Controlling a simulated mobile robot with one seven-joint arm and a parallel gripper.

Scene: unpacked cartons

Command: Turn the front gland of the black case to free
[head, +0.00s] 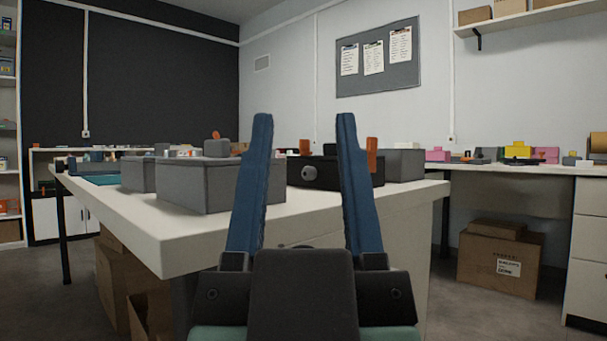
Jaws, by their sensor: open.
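The black case (352,173) stands on the white table, seen between and behind my gripper's fingers. Its front gland (309,173) is a round grey knob on the near face, at the left part of that face. Which way the gland is turned is too small to tell. An orange piece (372,148) stands up behind or at the right finger, and another orange piece (305,147) shows above the case's left end. My gripper (304,120) is open and empty, its two blue fingers pointing up in front of the table, apart from the case. The right finger hides part of the case.
A grey case (205,185) stands left of the black case, close to the table's front edge. Another grey box (404,165) stands to its right. The white table's (150,222) near corner juts toward me. Cartons (500,262) lie on the floor at right.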

